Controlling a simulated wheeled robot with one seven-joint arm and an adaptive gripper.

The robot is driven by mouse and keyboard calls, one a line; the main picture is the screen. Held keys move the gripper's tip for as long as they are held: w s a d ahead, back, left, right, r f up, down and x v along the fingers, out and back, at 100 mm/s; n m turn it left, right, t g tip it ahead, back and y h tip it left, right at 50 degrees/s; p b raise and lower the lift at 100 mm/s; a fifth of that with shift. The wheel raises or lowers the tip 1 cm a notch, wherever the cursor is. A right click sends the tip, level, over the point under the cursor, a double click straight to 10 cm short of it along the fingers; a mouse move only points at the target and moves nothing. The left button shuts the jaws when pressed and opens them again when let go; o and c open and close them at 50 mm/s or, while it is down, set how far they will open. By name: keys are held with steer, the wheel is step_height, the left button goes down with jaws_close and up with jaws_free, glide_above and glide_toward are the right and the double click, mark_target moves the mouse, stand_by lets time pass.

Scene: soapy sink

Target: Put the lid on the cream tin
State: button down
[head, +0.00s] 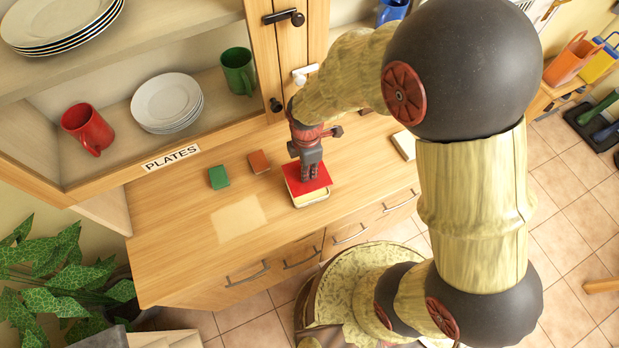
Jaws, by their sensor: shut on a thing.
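My gripper (312,172) points down over the wooden counter and is shut on the red lid (320,183), a flat square piece. The cream tin (312,200) is directly below the lid, with its front side and corner showing under the red. The lid covers most of the tin's top from this view. I cannot tell whether the lid rests fully on the tin or is slightly above it. The fingers hide part of the lid.
A green block (218,177) and a brown-red block (259,162) lie left on the counter (165,235). A pale flat patch (238,218) lies in front of them. A cream item (404,145) is at right. The open plate cupboard (225,125) stands behind.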

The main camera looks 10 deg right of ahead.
steer(key=shift+w+f+b, duration=0.1)
steer(key=shift+f+b, duration=2.2)
steer(key=shift+f, duration=0.9)
steer(key=shift+f, duration=0.15)
stand_by(0.3)
steer(key=c, duration=1.7)
jaws_free()
steer(key=shift+o, duration=0.6)
steer(key=o, duration=0.4)
steer(key=shift+c, duration=0.2)
steer(key=shift+o, duration=0.2)
steer(key=shift+p, duration=0.3)
